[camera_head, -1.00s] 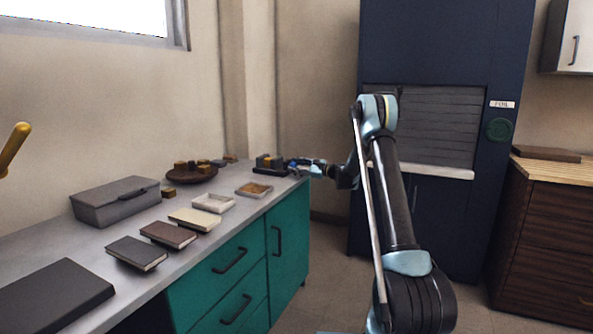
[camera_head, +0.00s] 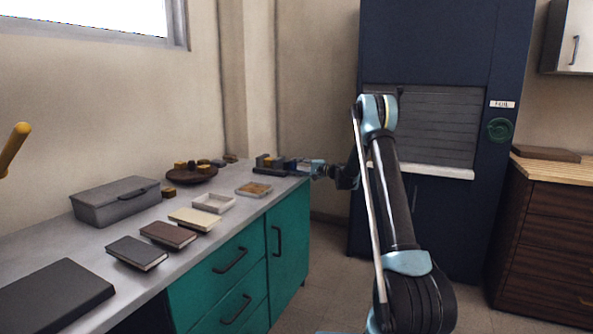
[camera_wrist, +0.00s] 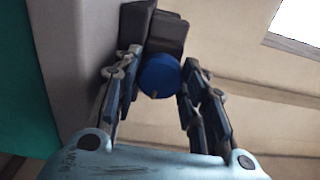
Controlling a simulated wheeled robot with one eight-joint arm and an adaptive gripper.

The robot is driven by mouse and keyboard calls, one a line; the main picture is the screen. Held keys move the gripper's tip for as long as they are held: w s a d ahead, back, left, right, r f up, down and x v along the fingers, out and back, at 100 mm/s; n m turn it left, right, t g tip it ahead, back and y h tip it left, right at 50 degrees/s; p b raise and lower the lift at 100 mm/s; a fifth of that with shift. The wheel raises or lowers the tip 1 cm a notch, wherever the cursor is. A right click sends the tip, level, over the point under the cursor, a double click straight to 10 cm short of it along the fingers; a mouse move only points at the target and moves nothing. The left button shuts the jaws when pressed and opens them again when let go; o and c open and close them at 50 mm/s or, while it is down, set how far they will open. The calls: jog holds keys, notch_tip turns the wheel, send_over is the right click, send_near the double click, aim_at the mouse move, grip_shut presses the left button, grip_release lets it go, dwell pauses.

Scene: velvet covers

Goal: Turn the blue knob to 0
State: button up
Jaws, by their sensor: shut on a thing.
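The blue knob (camera_wrist: 159,76) is a round blue disc with a small pale mark near its lower edge in the wrist view. It sits on the front of a dark block-shaped device (camera_wrist: 166,32). My gripper (camera_wrist: 160,80) has one finger on each side of the knob and is shut on it. In the head view the dark device (camera_head: 268,162) stands at the far right end of the counter, and my gripper (camera_head: 304,168) reaches it from the right. The knob is too small or hidden to make out there.
The grey counter (camera_head: 120,243) holds a tan tray (camera_head: 254,189), a white tray (camera_head: 213,202), several books, a grey box (camera_head: 118,200) and a round brown dish (camera_head: 192,176) with small blocks. Teal cabinets (camera_head: 218,275) are below. A dark blue cabinet (camera_head: 445,45) stands behind my arm.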

jog(key=shift+s+f+n, duration=0.1)
jog(key=shift+f+n, duration=0.05)
jog(key=shift+n, duration=0.75)
jog(key=o, duration=1.1)
jog(key=shift+c, duration=0.2)
jog(key=shift+d, duration=0.1)
jog(key=v, duration=1.1)
jog(key=shift+d, duration=0.35)
jog(key=shift+s, duration=0.1)
